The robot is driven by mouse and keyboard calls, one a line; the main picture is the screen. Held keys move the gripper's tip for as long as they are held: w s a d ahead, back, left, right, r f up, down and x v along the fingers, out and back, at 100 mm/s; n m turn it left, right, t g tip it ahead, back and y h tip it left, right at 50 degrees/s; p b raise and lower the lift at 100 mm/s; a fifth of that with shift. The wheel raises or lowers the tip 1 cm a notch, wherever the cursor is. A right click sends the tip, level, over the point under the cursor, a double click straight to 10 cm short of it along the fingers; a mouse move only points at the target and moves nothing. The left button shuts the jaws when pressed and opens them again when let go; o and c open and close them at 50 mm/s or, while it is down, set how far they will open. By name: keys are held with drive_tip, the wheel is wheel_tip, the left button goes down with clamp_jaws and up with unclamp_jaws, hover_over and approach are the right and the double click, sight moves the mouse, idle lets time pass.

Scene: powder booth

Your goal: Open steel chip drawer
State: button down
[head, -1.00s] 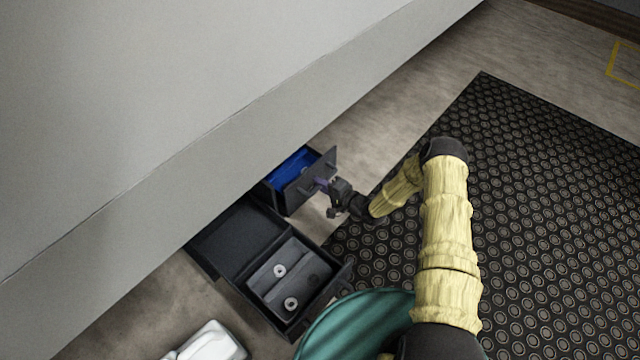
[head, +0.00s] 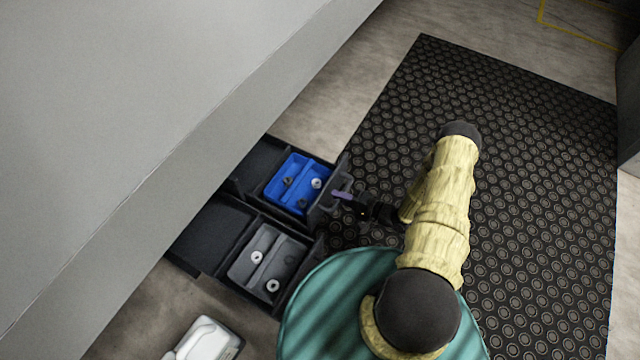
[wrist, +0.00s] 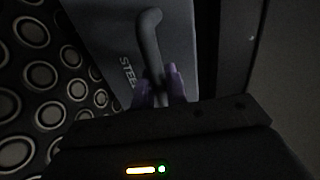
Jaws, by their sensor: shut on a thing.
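The steel chip drawer (head: 258,158) is the upper of two dark drawers in the head view. It stands well out from the grey cabinet and holds a blue divided tray (head: 299,183) with small round parts in it. In the wrist view its front (wrist: 112,28) carries lettering that begins "STEE", and a dark bar handle (wrist: 150,45) runs across it. My gripper (head: 343,196) is at the drawer front. Its purple fingertips (wrist: 164,86) are shut on the handle. The fingertips partly hide the handle's lower end.
A second open drawer (head: 205,232) with a grey divided tray (head: 244,262) stands beside it. A white object (head: 205,341) lies on the floor at the bottom. The grey cabinet (head: 150,90) fills the upper left. A black rubber mat (head: 540,200) lies clear to the right.

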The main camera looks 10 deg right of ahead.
drive_tip(key=f+v, duration=0.1)
drive_tip(key=v, duration=0.5)
drive_tip(key=shift+s+f, duration=0.2)
drive_tip(key=shift+s, duration=0.2)
drive_tip(key=shift+d, duration=0.1)
drive_tip(key=c, duration=1.5)
unclamp_jaws()
drive_tip(key=shift+w, duration=0.1)
drive_tip(key=shift+d+p, duration=0.15)
drive_tip(key=shift+p, duration=0.15)
drive_tip(key=p+v, duration=0.5)
drive_tip(key=v, duration=1.2)
drive_tip(key=shift+d, duration=0.15)
